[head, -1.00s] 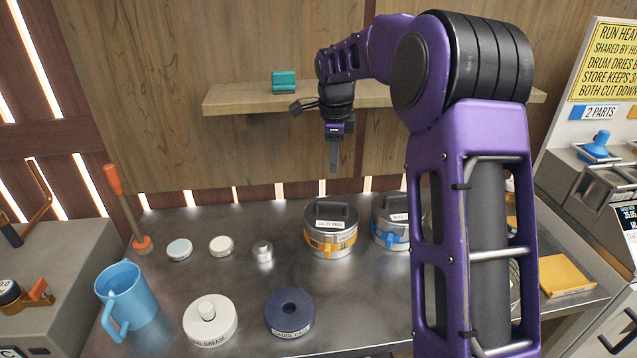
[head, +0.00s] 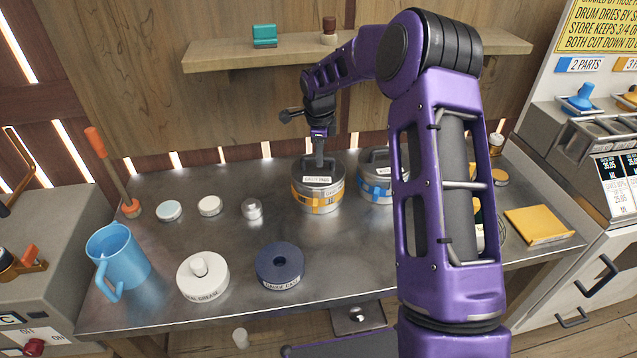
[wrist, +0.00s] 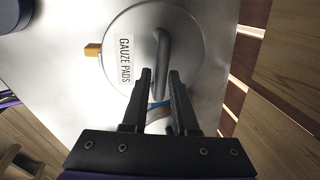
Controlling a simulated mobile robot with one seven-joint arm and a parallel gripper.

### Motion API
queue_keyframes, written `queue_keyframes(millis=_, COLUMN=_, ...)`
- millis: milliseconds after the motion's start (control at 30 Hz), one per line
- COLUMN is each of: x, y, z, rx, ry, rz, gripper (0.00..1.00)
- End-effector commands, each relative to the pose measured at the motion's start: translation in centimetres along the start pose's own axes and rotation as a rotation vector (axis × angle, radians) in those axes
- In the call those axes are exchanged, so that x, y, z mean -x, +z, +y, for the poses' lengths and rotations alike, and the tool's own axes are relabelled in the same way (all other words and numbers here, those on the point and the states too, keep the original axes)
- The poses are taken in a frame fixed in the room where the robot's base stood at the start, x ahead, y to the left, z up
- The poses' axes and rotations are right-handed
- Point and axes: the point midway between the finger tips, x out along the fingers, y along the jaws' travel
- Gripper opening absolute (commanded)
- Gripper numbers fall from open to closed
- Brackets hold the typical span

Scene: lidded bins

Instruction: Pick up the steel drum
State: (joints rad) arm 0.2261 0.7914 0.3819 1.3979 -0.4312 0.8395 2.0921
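A steel drum (head: 330,206) with an orange band, a lid handle and a "GAUZE PADS" label stands upright on the metal bench. Its lid (wrist: 122,40) fills the upper middle of the wrist view, with the bar handle (wrist: 162,48) running lengthwise. A second steel drum (head: 376,190) with a blue band stands close to its right, partly hidden by my arm. My gripper (head: 320,165) is just above the orange-banded drum's lid. In the wrist view my gripper (wrist: 160,76) is open, its fingers on either side of the handle line; contact cannot be told.
A wooden shelf (head: 215,59) is behind. A yellow pad (head: 539,225) lies at right.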

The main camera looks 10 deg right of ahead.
Motion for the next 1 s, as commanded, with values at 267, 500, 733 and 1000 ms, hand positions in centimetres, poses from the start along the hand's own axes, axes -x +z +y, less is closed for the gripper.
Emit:
queue_keyframes(millis=267, x=-2.1, y=0.0, z=-0.1, rx=0.001, ry=-0.002, rz=0.0, gripper=0.27)
queue_keyframes(millis=500, x=-2.1, y=0.0, z=0.0, rx=0.0, ry=-0.001, rz=0.0, gripper=0.11)
queue_keyframes(millis=733, x=-2.1, y=0.0, z=0.0, rx=0.001, ry=0.0, rz=0.001, gripper=0.0)
queue_keyframes(millis=1000, x=-1.9, y=0.0, z=-0.1, rx=0.0, ry=-0.004, rz=0.0, gripper=0.0)
